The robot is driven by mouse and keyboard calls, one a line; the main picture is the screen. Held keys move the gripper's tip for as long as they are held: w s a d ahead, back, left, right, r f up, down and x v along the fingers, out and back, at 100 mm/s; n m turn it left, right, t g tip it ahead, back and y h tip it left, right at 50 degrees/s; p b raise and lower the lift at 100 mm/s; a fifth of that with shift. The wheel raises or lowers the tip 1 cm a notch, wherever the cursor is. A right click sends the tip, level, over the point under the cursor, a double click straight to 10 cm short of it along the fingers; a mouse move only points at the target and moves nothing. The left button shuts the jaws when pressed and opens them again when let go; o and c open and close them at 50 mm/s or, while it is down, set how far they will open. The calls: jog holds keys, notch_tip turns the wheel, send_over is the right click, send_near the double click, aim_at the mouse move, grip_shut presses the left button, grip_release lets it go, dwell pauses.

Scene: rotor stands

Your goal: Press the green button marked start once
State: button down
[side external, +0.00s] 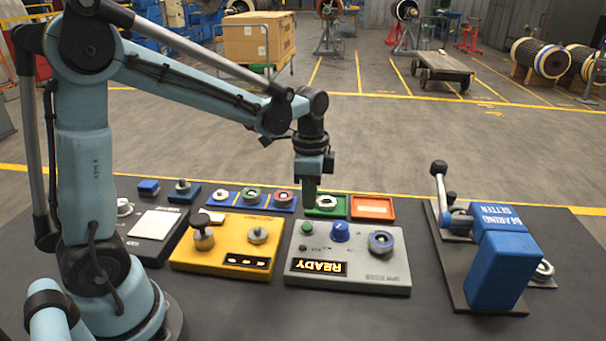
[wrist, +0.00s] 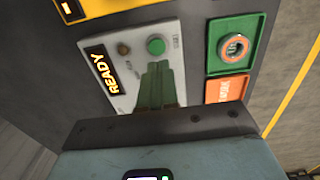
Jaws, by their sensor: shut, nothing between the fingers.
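The green button (side external: 307,227) is a round cap at the back left of the grey panel (side external: 375,282), whose display reads READY. In the wrist view, the green button (wrist: 156,46) shows whole, just beyond the fingertips; the small label beside it is too small to read. My gripper (side external: 311,204) points down near the panel's back edge, above and a little behind the button in the side view. In the wrist view, my gripper (wrist: 158,66) has both fingers together and empty. A gap between fingertips and button seems visible; its height is unclear.
The grey panel also carries a blue knob (side external: 340,232) and a dark round socket (side external: 381,242). A green tray with a ring (side external: 327,203) and a red tray (side external: 372,207) lie behind. A yellow panel (side external: 215,255) is left, a blue bearing setter (side external: 497,262) right.

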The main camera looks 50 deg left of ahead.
aim_at(309, 225)
jog(key=shift+f, duration=2.45)
jog(key=shift+f, duration=0.15)
